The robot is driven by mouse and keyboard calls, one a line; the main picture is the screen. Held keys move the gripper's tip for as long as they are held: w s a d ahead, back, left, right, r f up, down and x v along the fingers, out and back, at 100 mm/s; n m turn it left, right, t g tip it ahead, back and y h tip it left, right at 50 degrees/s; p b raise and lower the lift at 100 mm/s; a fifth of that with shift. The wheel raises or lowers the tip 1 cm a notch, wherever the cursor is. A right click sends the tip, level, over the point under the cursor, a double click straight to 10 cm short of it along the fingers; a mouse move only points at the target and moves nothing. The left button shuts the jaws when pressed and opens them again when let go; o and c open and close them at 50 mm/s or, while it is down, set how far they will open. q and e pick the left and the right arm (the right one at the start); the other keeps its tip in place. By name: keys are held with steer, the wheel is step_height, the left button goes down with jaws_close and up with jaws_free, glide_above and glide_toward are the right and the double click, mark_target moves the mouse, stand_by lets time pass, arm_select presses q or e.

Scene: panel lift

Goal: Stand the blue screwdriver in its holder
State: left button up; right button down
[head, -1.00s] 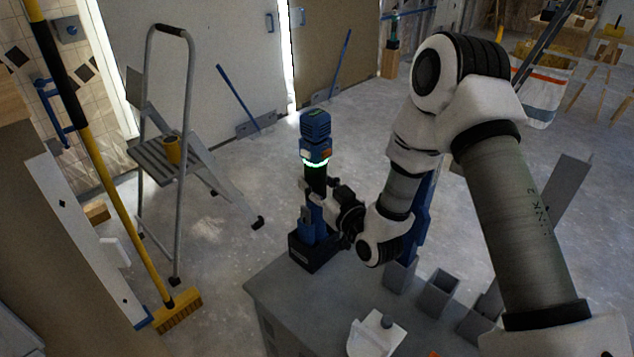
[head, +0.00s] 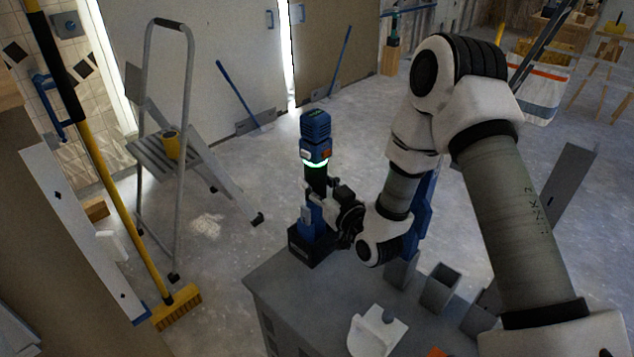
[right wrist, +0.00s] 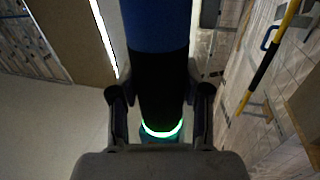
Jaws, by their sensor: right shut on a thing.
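The blue screwdriver (head: 316,128) stands upright, with a blue top, a lit green ring and a black grip. My right gripper (head: 322,197) is shut on its black grip from the right side. The right wrist view also shows the screwdriver (right wrist: 160,85) between both fingers. A black box-shaped holder (head: 312,252) with blue parts in it sits at the far corner of the grey bench, directly below the screwdriver. The gripper hides part of the lower end, so I cannot tell how deep it sits. My left gripper is out of view.
Several open grey square tubes (head: 440,290) stand on the grey bench (head: 300,305) to the right. A blue thing (head: 424,205) behind my right arm is partly hidden. A white piece (head: 378,330) lies in front. A stepladder (head: 168,150) and a yellow broom (head: 178,308) stand left.

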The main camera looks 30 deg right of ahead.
mark_target(321, 190)
steer(key=shift+f, duration=0.25)
stand_by(0.7)
steer(key=shift+c, duration=2.3)
jaws_free()
steer(key=shift+o, duration=0.4)
steer(key=shift+s+f, duration=0.1)
steer(key=shift+f, duration=0.05)
steer(key=o, duration=0.4)
steer(key=shift+s+d, duration=0.1)
steer(key=shift+s, duration=1.35)
